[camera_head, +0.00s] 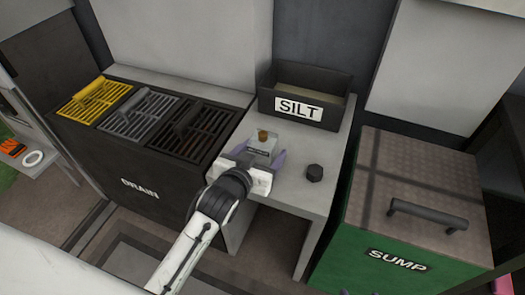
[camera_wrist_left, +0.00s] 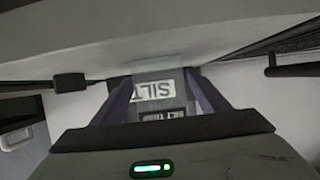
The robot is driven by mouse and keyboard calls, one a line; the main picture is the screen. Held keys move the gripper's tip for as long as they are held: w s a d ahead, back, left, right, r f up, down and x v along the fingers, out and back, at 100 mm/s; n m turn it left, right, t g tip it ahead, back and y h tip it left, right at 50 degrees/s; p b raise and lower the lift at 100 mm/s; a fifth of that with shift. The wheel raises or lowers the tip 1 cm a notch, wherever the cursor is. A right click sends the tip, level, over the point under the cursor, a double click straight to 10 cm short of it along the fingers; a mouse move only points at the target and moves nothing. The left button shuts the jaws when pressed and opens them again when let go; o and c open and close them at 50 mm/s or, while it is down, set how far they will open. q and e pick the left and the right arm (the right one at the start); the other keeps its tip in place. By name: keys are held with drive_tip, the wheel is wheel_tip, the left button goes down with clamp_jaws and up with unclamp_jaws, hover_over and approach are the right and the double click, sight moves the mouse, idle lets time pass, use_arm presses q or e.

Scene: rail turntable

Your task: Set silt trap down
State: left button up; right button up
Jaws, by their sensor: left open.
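The silt trap (camera_head: 262,147) is a small pale grey block with a brown knob on top. It stands on the light grey table in front of the SILT bin. In the left wrist view the trap (camera_wrist_left: 165,117) shows a SILT TRAP label between the fingers. My left gripper (camera_head: 262,158) reaches in from the front with its purple fingers spread, one on each side of the trap. I cannot tell whether either finger touches it. The trap's lower part is partly hidden by the gripper.
A dark SILT bin (camera_head: 296,108) stands at the table's back. A small black knob (camera_head: 314,173) sits to the right of the trap on the table (camera_head: 296,195). The DRAIN cabinet (camera_head: 140,185) with yellow, grey and black grates is left; the green SUMP box (camera_head: 395,262) is right.

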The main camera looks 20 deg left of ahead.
sight(258, 156)
use_arm(q)
drive_tip(key=shift+s+r, duration=0.15)
drive_tip(key=shift+r, duration=0.1)
drive_tip(key=p+v, duration=0.2)
drive_tip(key=v, duration=0.5)
drive_tip(key=shift+s, duration=0.1)
